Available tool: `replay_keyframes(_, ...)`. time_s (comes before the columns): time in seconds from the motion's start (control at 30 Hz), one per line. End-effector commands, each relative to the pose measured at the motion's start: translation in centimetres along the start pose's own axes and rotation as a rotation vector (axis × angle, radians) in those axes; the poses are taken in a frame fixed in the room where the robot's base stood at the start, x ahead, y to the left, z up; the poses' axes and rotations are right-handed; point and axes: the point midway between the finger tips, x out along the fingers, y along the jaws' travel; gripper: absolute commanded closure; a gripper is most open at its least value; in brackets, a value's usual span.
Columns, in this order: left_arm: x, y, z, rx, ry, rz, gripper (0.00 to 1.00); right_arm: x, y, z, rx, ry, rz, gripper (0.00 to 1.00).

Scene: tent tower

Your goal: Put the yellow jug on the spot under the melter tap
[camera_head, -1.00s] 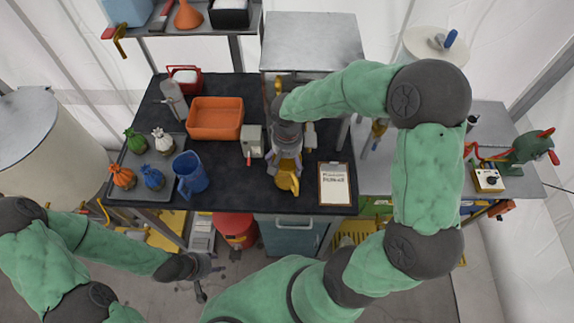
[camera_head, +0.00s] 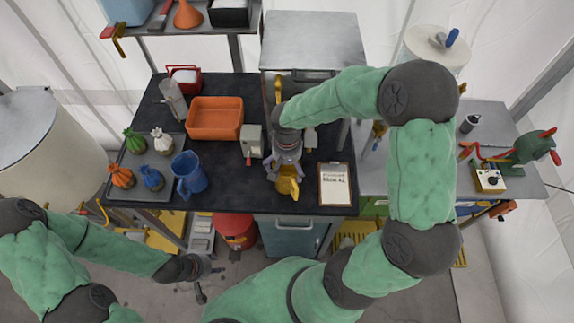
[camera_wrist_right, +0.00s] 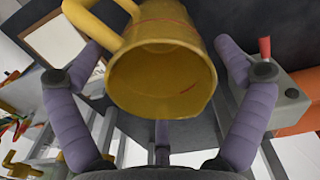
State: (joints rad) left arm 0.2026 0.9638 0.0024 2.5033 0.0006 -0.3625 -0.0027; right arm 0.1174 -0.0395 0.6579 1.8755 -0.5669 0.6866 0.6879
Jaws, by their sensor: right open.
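The yellow jug (camera_head: 288,186) stands near the front edge of the black worktop, partly hidden by my right gripper. In the right wrist view, the jug (camera_wrist_right: 160,62) fills the middle, its mouth towards the camera and its handle at upper left. My right gripper (camera_head: 284,172) is open, with its purple-grey fingers on either side of the jug; gaps show between fingers and jug in the wrist view. My left gripper (camera_head: 200,286) hangs low in front of the bench, far from the jug; its jaws are unclear. I cannot make out the melter tap or the spot for certain.
A grey box with a red lever (camera_head: 252,142) stands left of the jug, and a clipboard (camera_head: 334,184) lies right of it. A blue jug (camera_head: 189,174), an orange tub (camera_head: 214,118) and a tray of colored bags (camera_head: 127,190) are further left.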

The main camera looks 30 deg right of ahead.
Motion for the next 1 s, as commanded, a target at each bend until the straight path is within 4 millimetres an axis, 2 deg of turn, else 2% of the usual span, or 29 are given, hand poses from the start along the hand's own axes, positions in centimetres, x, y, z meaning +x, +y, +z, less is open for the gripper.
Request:
replay_keyframes(0.17,-0.5,0.2,0.0,0.000,0.000,0.000,0.60,-0.7,0.0,-0.1,0.000,0.002,0.000,0.00)
replay_keyframes(0.7,-1.8,0.6,0.1,0.000,0.000,0.000,0.60,-10.5,0.0,-0.1,0.001,0.003,-0.001,0.00)
replay_keyframes(0.83,-1.9,0.7,0.1,0.000,0.000,0.000,0.60,-11.7,0.0,0.0,0.000,0.001,0.000,0.00)
replay_keyframes(1.0,-1.9,0.7,0.1,0.000,0.000,0.000,0.60,-12.3,0.0,0.0,0.000,0.000,0.000,0.00)
